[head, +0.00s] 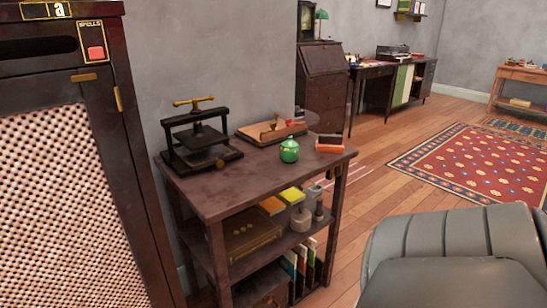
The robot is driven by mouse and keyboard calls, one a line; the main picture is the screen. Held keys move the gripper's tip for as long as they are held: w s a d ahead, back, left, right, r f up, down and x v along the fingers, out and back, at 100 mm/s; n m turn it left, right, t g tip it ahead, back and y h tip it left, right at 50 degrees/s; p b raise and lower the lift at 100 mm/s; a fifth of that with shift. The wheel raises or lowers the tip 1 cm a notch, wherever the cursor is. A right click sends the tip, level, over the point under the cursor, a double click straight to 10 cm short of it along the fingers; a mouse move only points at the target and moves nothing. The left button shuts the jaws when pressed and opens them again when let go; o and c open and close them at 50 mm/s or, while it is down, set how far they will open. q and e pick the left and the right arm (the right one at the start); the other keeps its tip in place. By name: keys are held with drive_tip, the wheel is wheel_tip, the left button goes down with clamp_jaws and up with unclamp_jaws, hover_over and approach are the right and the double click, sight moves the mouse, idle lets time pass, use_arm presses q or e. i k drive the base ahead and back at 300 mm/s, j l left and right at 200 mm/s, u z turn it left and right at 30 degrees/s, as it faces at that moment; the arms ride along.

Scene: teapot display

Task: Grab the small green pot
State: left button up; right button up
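The small green pot (289,150) is round and glossy, with a knob on its lid. It stands upright on the dark wooden table (235,188), right of the table top's middle. A flat wooden board with a brass piece (270,129) lies just behind it. An orange and dark block (329,144) sits to its right. Neither of my grippers shows in the head view.
A black press with a brass handle (201,138) stands at the table's left. A tall dark cabinet (126,143) rises close on the left. A grey leather chair (450,255) fills the lower right. The table top's front part is clear.

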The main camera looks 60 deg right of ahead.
sight(289, 149)
drive_tip(key=j+z, duration=0.7)
drive_tip(key=z, duration=0.25)
drive_tip(key=i+j, duration=0.05)
